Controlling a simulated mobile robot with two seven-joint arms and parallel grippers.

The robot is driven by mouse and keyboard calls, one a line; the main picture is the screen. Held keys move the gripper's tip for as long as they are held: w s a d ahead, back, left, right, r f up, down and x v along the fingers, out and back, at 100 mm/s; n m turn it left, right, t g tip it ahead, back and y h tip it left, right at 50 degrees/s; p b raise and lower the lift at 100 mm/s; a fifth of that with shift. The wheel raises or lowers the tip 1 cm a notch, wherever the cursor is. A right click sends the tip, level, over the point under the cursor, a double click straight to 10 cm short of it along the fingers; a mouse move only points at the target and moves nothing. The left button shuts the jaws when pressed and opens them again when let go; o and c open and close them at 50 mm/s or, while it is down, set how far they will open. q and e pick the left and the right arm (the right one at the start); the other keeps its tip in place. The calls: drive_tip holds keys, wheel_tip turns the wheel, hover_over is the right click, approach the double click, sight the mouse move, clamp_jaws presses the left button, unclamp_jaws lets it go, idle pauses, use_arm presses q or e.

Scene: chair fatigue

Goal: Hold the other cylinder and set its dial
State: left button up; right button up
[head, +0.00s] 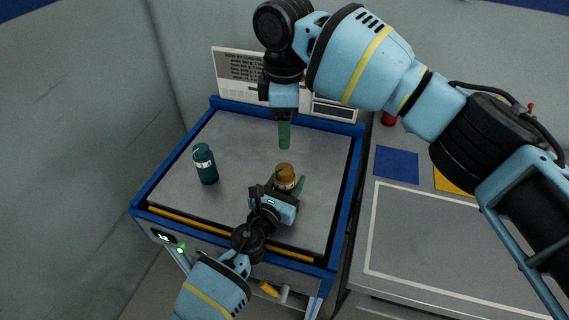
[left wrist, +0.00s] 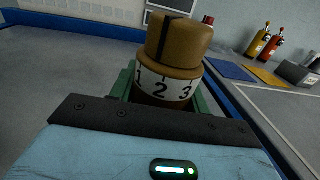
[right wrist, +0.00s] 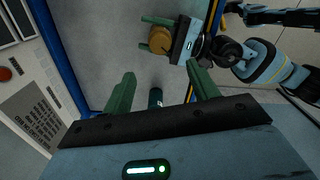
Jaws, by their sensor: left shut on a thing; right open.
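A brown cylinder (head: 285,172) with a numbered white dial band stands upright on the grey test bed (head: 240,135). In the left wrist view its brown cap (left wrist: 178,45) has a dark stripe, and the band (left wrist: 163,92) shows 1, 2 and 3. My left gripper (head: 286,184) is shut on the brown cylinder, with green fingers on either side. A teal cylinder (head: 205,164) with a pale band stands upright to the left, apart from both grippers. My right gripper (head: 284,135) is open and empty above the bed, behind the brown cylinder; its fingers (right wrist: 160,90) are spread in the right wrist view.
A blue raised rim (head: 345,195) borders the bed. A panel with printed text (head: 240,68) stands behind it.

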sight(284, 169)
use_arm(q)
drive_tip(key=shift+f, duration=0.1)
use_arm(e)
wheel_tip(284, 169, down, 12)
drive_tip(key=shift+f, duration=0.1)
idle(0.4)
drive_tip(key=shift+c, duration=0.5)
drive_tip(key=c, duration=0.9)
drive_tip(key=m, duration=0.4)
drive_tip(key=o, duration=1)
drive_tip(key=shift+r, duration=0.2)
wheel_tip(284, 169, up, 12)
